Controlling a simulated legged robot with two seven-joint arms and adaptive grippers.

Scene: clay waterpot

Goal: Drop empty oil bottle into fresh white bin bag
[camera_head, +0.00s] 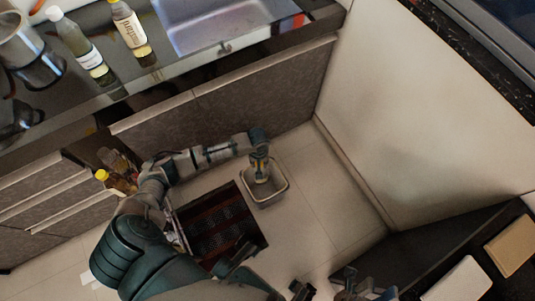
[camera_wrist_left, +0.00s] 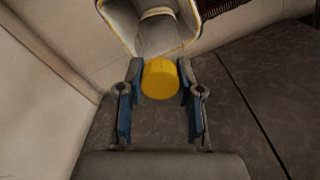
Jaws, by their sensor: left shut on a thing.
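The bin (camera_head: 268,199) is a small light-rimmed container on the floor by the cabinet front. Its pale lining edge also shows at the top of the left wrist view (camera_wrist_left: 199,30). My left gripper (camera_head: 261,162) points down at the bin's opening. In the left wrist view its fingers are shut on the oil bottle by its yellow cap (camera_wrist_left: 160,79). The clear bottle body (camera_wrist_left: 158,37) hangs over or inside the bin's mouth; its depth is unclear. My right gripper (camera_head: 325,290) is at the bottom edge, partly cut off, with its fingers apart and nothing seen between them.
Two bottles with pale caps (camera_head: 90,62) (camera_head: 131,30) stand on the dark counter beside the sink (camera_head: 205,20). A dark red crate (camera_head: 222,225) is on the floor left of the bin. Bottles (camera_head: 117,183) stand by the drawers. The floor right of the bin is clear.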

